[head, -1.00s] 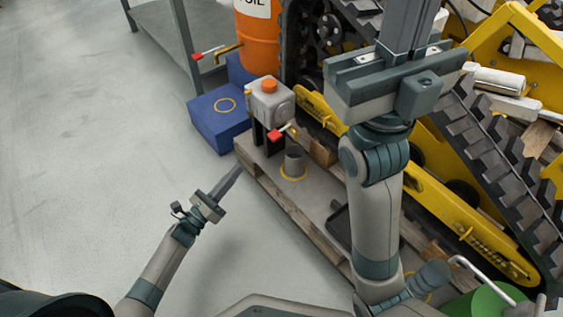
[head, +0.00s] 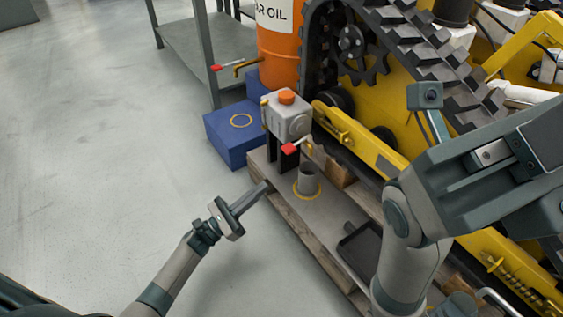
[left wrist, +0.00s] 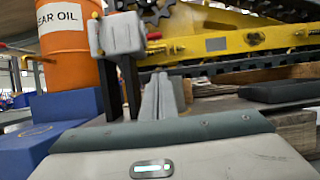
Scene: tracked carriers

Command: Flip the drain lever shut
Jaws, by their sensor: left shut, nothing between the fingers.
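A grey tank (head: 287,117) with an orange cap stands on black legs on the wooden pallet (head: 262,172). Its small valve has a red-tipped lever (head: 290,148), which sticks out at the front above a grey cup (head: 307,180) in a yellow ring. My left gripper (head: 262,187) is shut and empty, just left of the pallet edge, below the lever and apart from it.
An orange oil drum (head: 279,50) has its own tap with a red handle (head: 216,67). A blue block (head: 232,140) with a yellow ring sits below it. A yellow tracked machine (head: 385,75) stands behind the pallet. A dark tray (head: 358,243) lies on the pallet. Floor at left is clear.

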